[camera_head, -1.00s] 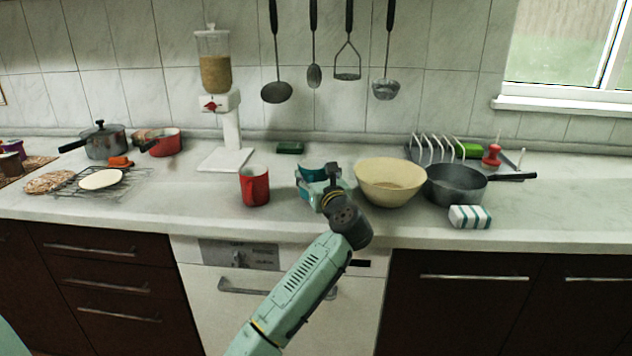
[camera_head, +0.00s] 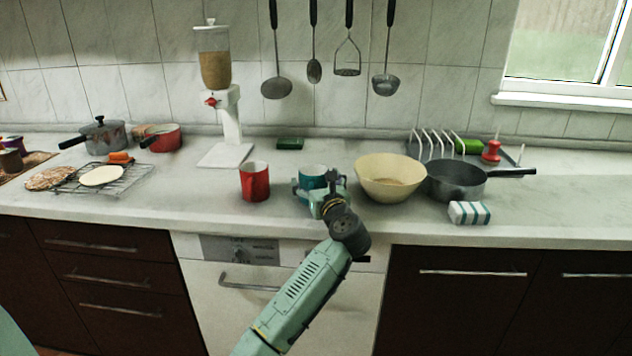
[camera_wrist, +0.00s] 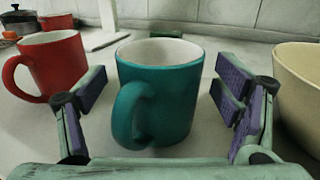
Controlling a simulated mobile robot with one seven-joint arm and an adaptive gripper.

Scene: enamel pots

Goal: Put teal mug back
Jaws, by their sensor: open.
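The teal mug (camera_wrist: 168,95) stands upright on the counter with a white inside; its handle points toward the wrist camera, slightly left. In the head view the mug (camera_head: 312,174) is partly hidden by my gripper (camera_head: 320,193). In the wrist view my gripper (camera_wrist: 165,103) is open, with one purple-padded finger on each side of the mug. Gaps show between both fingers and the mug's wall. The handle faces my palm.
A red mug (camera_head: 254,182) stands close on the left, and a cream bowl (camera_head: 390,180) close on the right. A dark pan (camera_head: 456,184) and a striped sponge (camera_head: 469,213) lie further right. A dispenser (camera_head: 216,100) stands behind left. A green block (camera_head: 290,144) lies near the wall.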

